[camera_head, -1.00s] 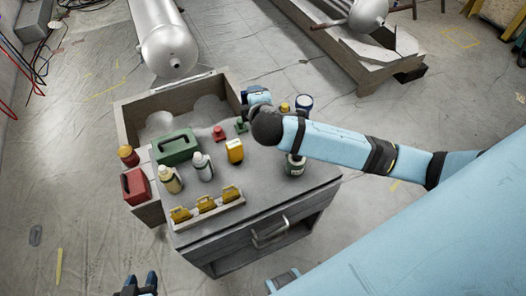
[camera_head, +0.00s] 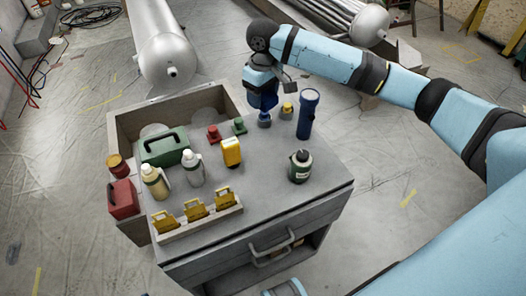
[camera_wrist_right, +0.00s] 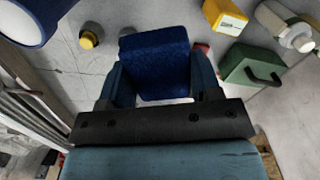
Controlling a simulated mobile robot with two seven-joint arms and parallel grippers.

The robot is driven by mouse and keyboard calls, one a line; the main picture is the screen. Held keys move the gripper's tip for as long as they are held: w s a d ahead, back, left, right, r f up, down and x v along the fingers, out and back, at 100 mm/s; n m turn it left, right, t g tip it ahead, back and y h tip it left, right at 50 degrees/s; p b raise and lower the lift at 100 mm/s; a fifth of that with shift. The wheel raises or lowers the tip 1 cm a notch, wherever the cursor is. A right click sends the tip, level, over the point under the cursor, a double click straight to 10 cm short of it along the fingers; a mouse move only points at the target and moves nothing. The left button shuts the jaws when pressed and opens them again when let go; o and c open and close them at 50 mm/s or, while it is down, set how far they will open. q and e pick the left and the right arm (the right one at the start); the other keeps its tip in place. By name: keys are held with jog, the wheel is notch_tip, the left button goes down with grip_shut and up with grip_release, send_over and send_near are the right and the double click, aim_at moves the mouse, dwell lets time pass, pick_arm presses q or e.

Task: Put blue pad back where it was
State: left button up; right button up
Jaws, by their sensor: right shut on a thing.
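The blue pad (camera_wrist_right: 155,62) is a dark blue block with a fuzzy surface. My right gripper (camera_wrist_right: 160,88) is shut on it, with one finger on each side. In the head view the right gripper (camera_head: 263,92) points down over the back of the grey cabinet top, and the dark blue pad (camera_head: 264,103) shows only partly between its fingers.
Red (camera_head: 214,133) and green (camera_head: 239,126) pieces stand left. A yellow box (camera_head: 231,151), green case (camera_head: 165,148), bottles and a dark green container (camera_head: 300,166) share the top.

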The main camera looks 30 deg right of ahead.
jog(key=b, duration=0.2)
send_over(263, 149)
notch_tip(263, 149, down, 14)
jog(key=shift+f, duration=0.1)
notch_tip(263, 149, down, 4)
jog(key=shift+f+b, duration=0.2)
jog(key=shift+b, duration=0.35)
jog(key=shift+f, duration=0.35)
pick_arm(q)
jog(key=shift+w+d+f, duration=0.1)
jog(key=shift+f, duration=0.55)
pick_arm(e)
jog(key=o, duration=0.8)
pick_arm(q)
jog(key=shift+f, duration=0.1)
